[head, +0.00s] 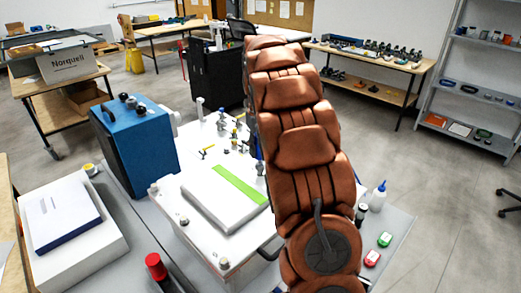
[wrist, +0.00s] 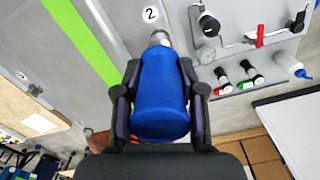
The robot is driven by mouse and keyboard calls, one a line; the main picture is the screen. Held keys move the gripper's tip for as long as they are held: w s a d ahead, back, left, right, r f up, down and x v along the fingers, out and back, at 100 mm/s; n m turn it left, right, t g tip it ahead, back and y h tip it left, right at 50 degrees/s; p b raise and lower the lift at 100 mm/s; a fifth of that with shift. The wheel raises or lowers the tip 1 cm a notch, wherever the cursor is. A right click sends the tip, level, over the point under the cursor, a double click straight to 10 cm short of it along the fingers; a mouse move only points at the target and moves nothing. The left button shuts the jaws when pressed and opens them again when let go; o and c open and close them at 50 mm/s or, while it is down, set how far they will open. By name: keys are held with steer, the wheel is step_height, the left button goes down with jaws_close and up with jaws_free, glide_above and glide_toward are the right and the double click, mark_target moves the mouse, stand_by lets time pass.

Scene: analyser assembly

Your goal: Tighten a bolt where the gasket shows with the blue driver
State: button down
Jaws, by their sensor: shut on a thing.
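The blue driver (wrist: 160,95) fills the middle of the wrist view, its metal nose pointing to the top. My gripper (wrist: 160,72) is shut on its handle, one dark finger on each side. The nose ends at the grey surface beside a round label "2" (wrist: 150,14); whether it touches a bolt is hidden. A light panel with a green stripe (wrist: 80,38) lies to the left. In the head view my arm covers the gripper and most of the work spot; the green-striped panel (head: 222,196) shows left of it. I cannot make out a gasket.
A blue box unit (head: 135,142) stands at the left of the white base. A red-topped handle (head: 156,266) is in front. A blue-capped bottle (head: 377,196) and red (head: 372,258) and green (head: 385,240) items lie right of my arm.

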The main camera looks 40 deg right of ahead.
steer(key=shift+r+p, duration=0.85)
steer(key=shift+r, duration=1.4)
